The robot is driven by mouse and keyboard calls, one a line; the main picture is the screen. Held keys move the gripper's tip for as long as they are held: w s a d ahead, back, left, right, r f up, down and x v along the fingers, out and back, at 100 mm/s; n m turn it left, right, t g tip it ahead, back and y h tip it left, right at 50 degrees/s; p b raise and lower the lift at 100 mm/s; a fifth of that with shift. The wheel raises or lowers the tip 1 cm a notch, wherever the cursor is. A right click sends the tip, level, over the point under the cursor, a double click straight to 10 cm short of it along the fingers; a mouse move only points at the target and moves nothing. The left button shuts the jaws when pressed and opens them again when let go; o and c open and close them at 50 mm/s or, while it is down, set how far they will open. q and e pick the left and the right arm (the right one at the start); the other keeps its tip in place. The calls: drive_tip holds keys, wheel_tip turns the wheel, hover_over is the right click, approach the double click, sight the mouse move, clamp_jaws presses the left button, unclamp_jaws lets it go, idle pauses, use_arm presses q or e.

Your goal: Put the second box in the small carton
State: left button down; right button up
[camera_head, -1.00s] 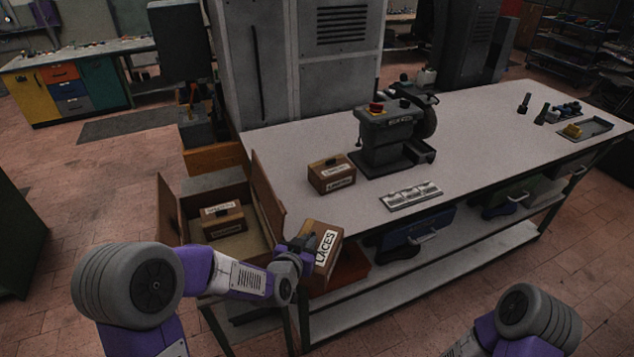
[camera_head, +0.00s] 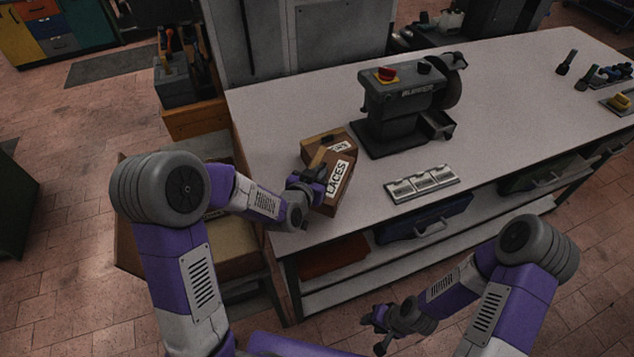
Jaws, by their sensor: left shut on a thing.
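My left gripper (camera_head: 312,186) is shut on a brown box labelled LACES (camera_head: 336,184). It holds the box tilted near the table's left front edge. Another brown box with a white label (camera_head: 325,139) stands on the table just behind it, partly covered by the held box. The open carton (camera_head: 243,265) is at the lower left, below the table's height, and my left arm hides much of it. The box inside it cannot be seen now. My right gripper (camera_head: 376,333) is open and empty, low in front of the table.
A grey buffer machine (camera_head: 400,105) with a red button stands on the table. A tray of pale plates (camera_head: 422,184) lies near the front edge. Small tools and a tray (camera_head: 618,102) are at the far right. The right half of the tabletop (camera_head: 520,110) is mostly clear.

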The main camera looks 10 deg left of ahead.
use_arm(q)
drive_tip(key=shift+s+a+f, duration=0.1)
drive_tip(key=shift+s+f, duration=0.1)
drive_tip(key=shift+f, duration=0.3)
drive_tip(key=shift+s+a+f, duration=0.1)
drive_tip(key=shift+s+f, duration=0.05)
drive_tip(key=shift+f, duration=0.3)
drive_tip(key=shift+g, duration=0.3)
drive_tip(key=f, duration=0.4)
drive_tip(key=shift+w+a+f, duration=0.1)
drive_tip(key=shift+w+f, duration=0.45)
drive_tip(key=shift+s+r, duration=0.1)
drive_tip(key=shift+s, duration=0.1)
drive_tip(key=c, duration=1.2)
unclamp_jaws()
drive_tip(key=shift+o, duration=0.2)
drive_tip(key=shift+w+r, duration=0.15)
drive_tip(key=shift+r, duration=0.15)
